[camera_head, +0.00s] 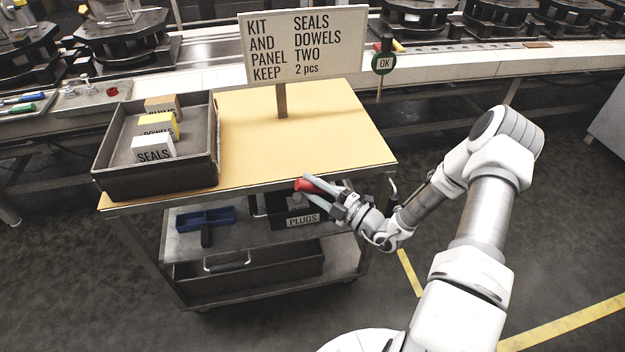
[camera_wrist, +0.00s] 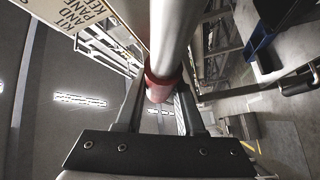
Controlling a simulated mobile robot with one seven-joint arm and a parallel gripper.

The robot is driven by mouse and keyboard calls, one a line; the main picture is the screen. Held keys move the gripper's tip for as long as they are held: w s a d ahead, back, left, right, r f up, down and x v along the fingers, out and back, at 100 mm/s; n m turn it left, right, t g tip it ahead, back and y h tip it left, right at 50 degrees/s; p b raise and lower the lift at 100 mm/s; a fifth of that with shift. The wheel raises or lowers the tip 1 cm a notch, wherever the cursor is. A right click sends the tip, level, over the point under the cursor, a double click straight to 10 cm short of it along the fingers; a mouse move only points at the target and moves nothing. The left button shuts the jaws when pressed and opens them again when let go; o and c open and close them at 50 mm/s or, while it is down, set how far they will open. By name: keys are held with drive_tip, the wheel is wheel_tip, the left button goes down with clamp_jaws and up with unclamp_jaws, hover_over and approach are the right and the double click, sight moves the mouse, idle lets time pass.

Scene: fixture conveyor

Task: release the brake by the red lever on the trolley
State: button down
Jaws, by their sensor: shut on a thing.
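The trolley (camera_head: 255,140) has a tan top and open lower shelves. The red lever (camera_head: 304,185) shows at its front right, just below the top's edge, in front of the PLUGS bin. My gripper (camera_head: 316,190) is shut on the red lever, one finger on each side. In the wrist view the lever's red end (camera_wrist: 158,90) lies between the two fingers, with a pale grey rod (camera_wrist: 175,30) running from it toward the top of the picture. The brake itself cannot be made out.
A black tray (camera_head: 211,165) with several labelled boxes stands on the trolley's left. A sign (camera_head: 282,97) stands at its back. The lower shelf holds a blue organizer (camera_head: 205,218) and a black PLUGS bin (camera_head: 285,222). A conveyor (camera_head: 215,52) runs behind. Floor right of the trolley is open.

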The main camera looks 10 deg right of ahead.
drive_tip(key=shift+f, duration=0.15)
drive_tip(key=c, duration=0.5)
unclamp_jaws()
drive_tip(key=p+v, duration=0.1)
drive_tip(key=v, duration=1.6)
drive_tip(key=shift+s+d, duration=0.15)
drive_tip(key=shift+s, duration=0.05)
drive_tip(key=shift+c, duration=0.3)
